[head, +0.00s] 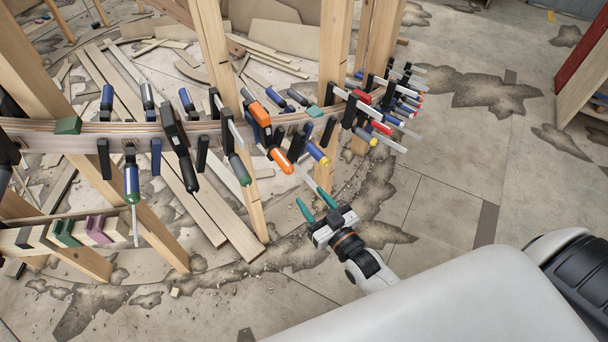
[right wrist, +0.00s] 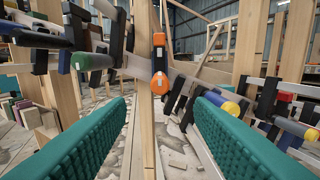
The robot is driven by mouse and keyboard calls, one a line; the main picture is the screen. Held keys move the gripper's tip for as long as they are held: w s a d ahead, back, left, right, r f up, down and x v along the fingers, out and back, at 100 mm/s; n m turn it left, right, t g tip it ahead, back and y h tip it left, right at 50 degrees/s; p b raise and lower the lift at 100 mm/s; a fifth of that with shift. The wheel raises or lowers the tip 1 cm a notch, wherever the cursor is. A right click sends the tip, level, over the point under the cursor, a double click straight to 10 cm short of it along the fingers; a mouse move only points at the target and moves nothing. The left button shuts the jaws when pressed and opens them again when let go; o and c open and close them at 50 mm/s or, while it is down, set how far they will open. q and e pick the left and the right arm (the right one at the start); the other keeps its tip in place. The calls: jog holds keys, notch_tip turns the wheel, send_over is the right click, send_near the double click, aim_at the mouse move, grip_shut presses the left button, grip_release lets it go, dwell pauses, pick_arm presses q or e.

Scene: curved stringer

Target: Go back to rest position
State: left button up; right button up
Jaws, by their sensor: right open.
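My right gripper (head: 317,201) is open and empty, with its two green fingers apart. It hangs in front of and below the curved stringer (head: 85,133), at the right of the middle in the head view. In the right wrist view its green padded fingers (right wrist: 155,125) stand wide on both sides, with a wooden post (right wrist: 143,95) and an orange clamp handle (right wrist: 160,83) seen beyond the gap. I cannot see contact between the fingers and any clamp. My left gripper is not in view.
Many bar clamps (head: 274,146) line the stringer, their handles sticking out toward me. Upright wooden posts (head: 222,90) carry it. Loose boards (head: 215,200) lie on the cracked floor behind and below. Open floor (head: 450,190) is free at the right. A red-edged panel (head: 585,60) stands far right.

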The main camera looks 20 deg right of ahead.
jog(key=s+d+f+g+h, duration=0.1)
jog(key=s+f+g, duration=0.35)
jog(key=f, duration=0.75)
jog(key=s+f+g+h, duration=0.1)
jog(key=s+f+g, duration=0.3)
jog(key=f, duration=0.7)
jog(key=s+d+f+g, duration=0.1)
jog(key=s+f+g, duration=0.1)
jog(key=s+f, duration=0.3)
jog(key=s+d+f+g, duration=0.1)
jog(key=s+f+g, duration=0.2)
jog(key=s, duration=1.1)
jog(key=s+f+g+h, duration=0.1)
jog(key=s+f+g, duration=0.2)
jog(key=s+f, duration=0.5)
jog(key=shift+s+d+f+n, duration=0.3)
jog(key=shift+s+d, duration=0.1)
jog(key=shift+s, duration=0.25)
jog(key=shift+w, duration=0.1)
